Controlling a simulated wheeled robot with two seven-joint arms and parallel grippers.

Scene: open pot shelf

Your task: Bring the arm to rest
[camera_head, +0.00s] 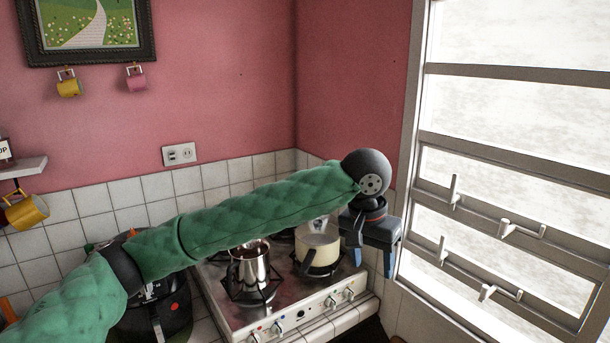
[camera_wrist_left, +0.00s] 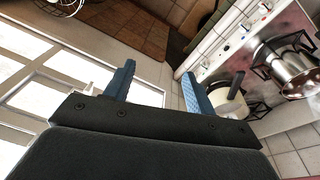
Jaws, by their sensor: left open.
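My left arm, in a green quilted sleeve, reaches from the lower left across the stove in the head view. My left gripper (camera_head: 376,258) hangs at its end, pointing down, beside the right edge of the stove. In the left wrist view its two blue fingers (camera_wrist_left: 157,92) stand apart with nothing between them. A cream pot (camera_head: 318,250) sits on the stove just left of the gripper; it also shows beyond the right finger in the left wrist view (camera_wrist_left: 232,104). My right gripper is in neither view.
The white stove (camera_head: 310,312) also holds a metal coffee pot (camera_head: 250,266). A dark appliance (camera_head: 160,315) stands left of it, partly behind my arm. A barred window (camera_head: 500,160) is close on the right. Mugs (camera_head: 27,211) hang on the left wall.

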